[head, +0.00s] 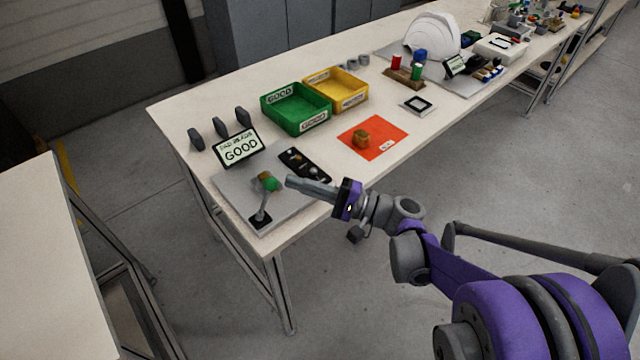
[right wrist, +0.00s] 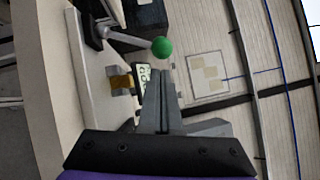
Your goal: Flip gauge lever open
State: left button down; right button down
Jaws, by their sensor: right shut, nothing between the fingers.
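The gauge stands on a grey plate (head: 235,192) at the near left end of the bench. Its lever has a green ball knob (head: 271,184) on a metal rod rising from a dark base (head: 260,221). The knob also shows in the right wrist view (right wrist: 162,47), with its rod (right wrist: 122,38) running left to the base. A brown part (right wrist: 122,81) sits in the gauge beside the lever. My right gripper (head: 289,182) is shut and empty, its fingertips (right wrist: 160,72) close to the knob; contact is not clear. My left gripper is out of view.
A display reading GOOD (head: 240,148) stands behind the gauge. A black button panel (head: 305,165) lies beside it. Green (head: 296,107) and yellow (head: 336,91) bins and an orange mat (head: 385,132) with a brown part (head: 361,139) are farther along the bench.

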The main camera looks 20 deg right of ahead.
jog(key=shift+a+r, duration=0.2)
jog(key=shift+a, duration=0.35)
jog(key=shift+s+a+r+n+g+p, duration=0.2)
jog(key=shift+a+r+n+g+p, duration=0.3)
jog(key=shift+p, duration=0.5)
jog(key=s+a+r+n+g+h+p, duration=0.2)
jog(key=a+n+h+p, duration=0.2)
jog(key=p, duration=0.5)
jog(key=shift+a+r+n, duration=0.35)
jog(key=shift+a+n, duration=0.6)
jog(key=shift+n, duration=0.25)
jog(key=shift+w+r+p, duration=0.1)
jog(key=shift+p, duration=0.2)
